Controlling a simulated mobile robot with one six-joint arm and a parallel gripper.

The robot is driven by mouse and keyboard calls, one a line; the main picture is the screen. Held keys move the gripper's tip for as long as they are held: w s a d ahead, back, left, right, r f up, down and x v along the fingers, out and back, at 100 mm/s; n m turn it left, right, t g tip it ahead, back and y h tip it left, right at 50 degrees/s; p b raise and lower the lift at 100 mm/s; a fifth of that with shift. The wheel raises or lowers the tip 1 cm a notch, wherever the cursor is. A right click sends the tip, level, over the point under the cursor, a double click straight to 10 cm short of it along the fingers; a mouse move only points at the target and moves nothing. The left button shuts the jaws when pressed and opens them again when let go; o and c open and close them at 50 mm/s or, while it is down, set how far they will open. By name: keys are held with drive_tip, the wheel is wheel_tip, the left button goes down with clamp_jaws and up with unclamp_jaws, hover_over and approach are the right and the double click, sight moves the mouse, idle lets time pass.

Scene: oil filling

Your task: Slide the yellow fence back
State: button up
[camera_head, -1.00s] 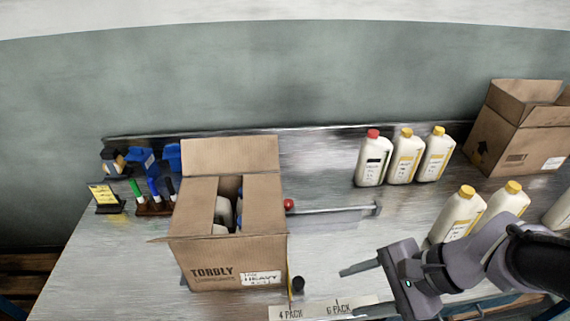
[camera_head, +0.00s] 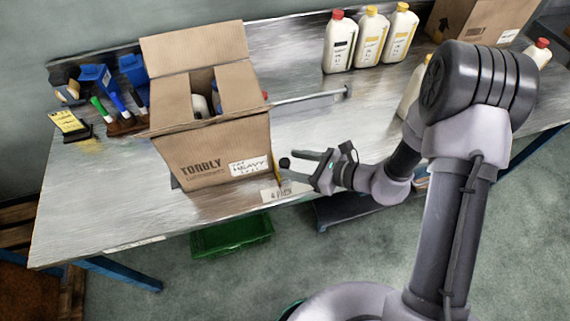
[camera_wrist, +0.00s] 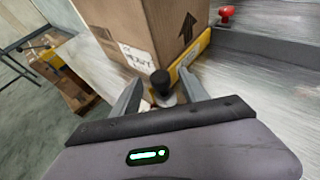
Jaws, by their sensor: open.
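The yellow fence (camera_wrist: 195,57) is a thin strip along the base of the cardboard box (camera_wrist: 150,28) in the wrist view. Only a sliver of the fence (camera_head: 277,168) shows in the head view, at the box's right front edge. A black knob (camera_wrist: 161,82) stands at the fence's near end, and it also shows in the head view (camera_head: 284,162). My gripper (camera_head: 299,166) is open at the table's front edge, pointing left at the knob. In the wrist view the knob is between my fingertips (camera_wrist: 160,86); I cannot tell whether they touch it.
A metal rail (camera_head: 310,98) with a red knob (camera_wrist: 226,12) lies behind the box. White bottles (camera_head: 370,38) and another box (camera_head: 470,22) stand back right. Markers (camera_head: 120,103) and blue items stand left. A "4 PACK" label (camera_head: 280,192) is on the front edge.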

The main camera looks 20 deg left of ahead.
sight(287, 162)
drive_tip(key=x, duration=0.3)
drive_tip(key=shift+a, duration=0.15)
clamp_jaws()
idle(1.3)
